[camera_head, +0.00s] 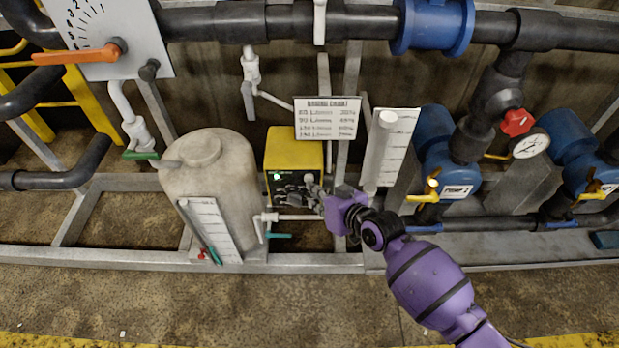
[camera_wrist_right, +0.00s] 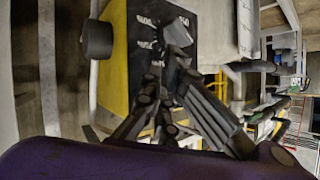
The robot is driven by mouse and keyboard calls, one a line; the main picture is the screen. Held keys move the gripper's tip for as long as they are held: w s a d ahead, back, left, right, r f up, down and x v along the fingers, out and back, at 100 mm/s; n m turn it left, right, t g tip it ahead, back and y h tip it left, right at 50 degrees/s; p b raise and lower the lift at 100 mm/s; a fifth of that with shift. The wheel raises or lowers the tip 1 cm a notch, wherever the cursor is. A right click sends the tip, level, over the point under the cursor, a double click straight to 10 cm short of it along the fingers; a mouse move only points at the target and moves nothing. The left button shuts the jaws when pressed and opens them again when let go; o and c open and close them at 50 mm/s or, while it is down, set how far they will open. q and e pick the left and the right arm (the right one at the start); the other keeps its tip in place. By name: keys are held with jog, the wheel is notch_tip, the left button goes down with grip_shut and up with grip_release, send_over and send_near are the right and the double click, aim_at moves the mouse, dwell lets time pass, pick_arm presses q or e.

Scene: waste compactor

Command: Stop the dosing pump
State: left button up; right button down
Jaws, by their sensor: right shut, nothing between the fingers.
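The dosing pump (camera_head: 294,150) is a yellow box with a dark front panel and a lit green lamp (camera_head: 277,176), below the dosing chart. My right gripper (camera_head: 285,191) is shut and empty in front of the panel, covering much of its lower part. In the right wrist view the pump (camera_wrist_right: 113,60) shows turned on its side, with a dark knob (camera_wrist_right: 176,34) and white dial marks on its panel. The fingertips (camera_wrist_right: 168,68) are close to that knob; I cannot tell whether they touch it. My left gripper is out of view.
A beige tank (camera_head: 205,170) with a level scale stands left of the pump. The dosing chart (camera_head: 327,118) hangs above it, and a white cylinder (camera_head: 381,148) stands to the right. Blue pumps (camera_head: 445,165) and a red valve knob (camera_head: 517,122) are farther right.

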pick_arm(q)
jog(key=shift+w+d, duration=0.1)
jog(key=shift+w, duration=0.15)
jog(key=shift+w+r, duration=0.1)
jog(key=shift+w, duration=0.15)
pick_arm(e)
jog(key=shift+w, duration=0.15)
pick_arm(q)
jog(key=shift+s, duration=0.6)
pick_arm(e)
jog(key=shift+w, duration=0.3)
